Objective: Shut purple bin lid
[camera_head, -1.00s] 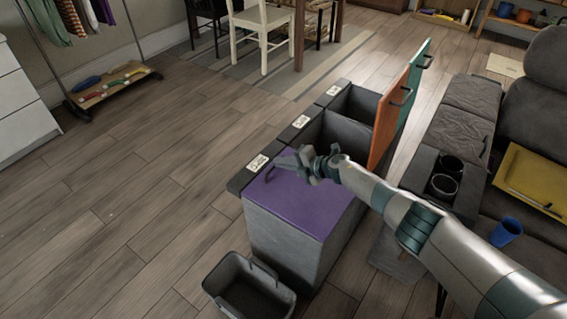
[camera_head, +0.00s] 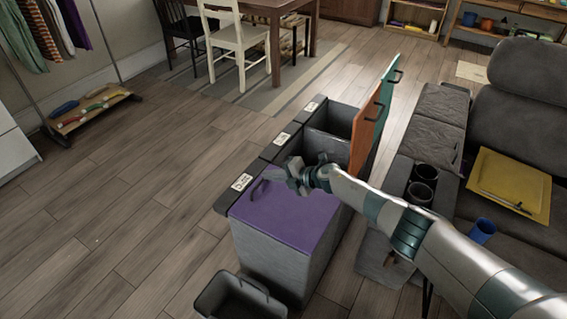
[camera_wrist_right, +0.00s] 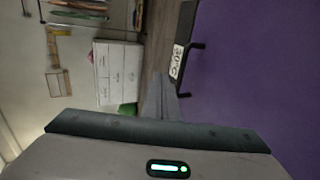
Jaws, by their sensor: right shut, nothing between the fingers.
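The purple lid (camera_head: 295,222) lies flat over the nearest of three grey bins (camera_head: 270,262) in a row, and its dark handle (camera_head: 262,188) is at its left edge. It looks closed. In the right wrist view the purple lid (camera_wrist_right: 250,75) fills the right side, with the handle (camera_wrist_right: 187,58) beside a white label. My right gripper (camera_head: 279,174) is shut and empty, just above the far left part of the purple lid; whether it touches is unclear. My left gripper is not in view.
The orange lid (camera_head: 367,125) and teal lid (camera_head: 388,95) stand upright on the farther bins. A small open dark bin (camera_head: 240,298) stands in front. A sofa with cup holders (camera_head: 420,185) is to the right. Open floor (camera_head: 110,210) lies left.

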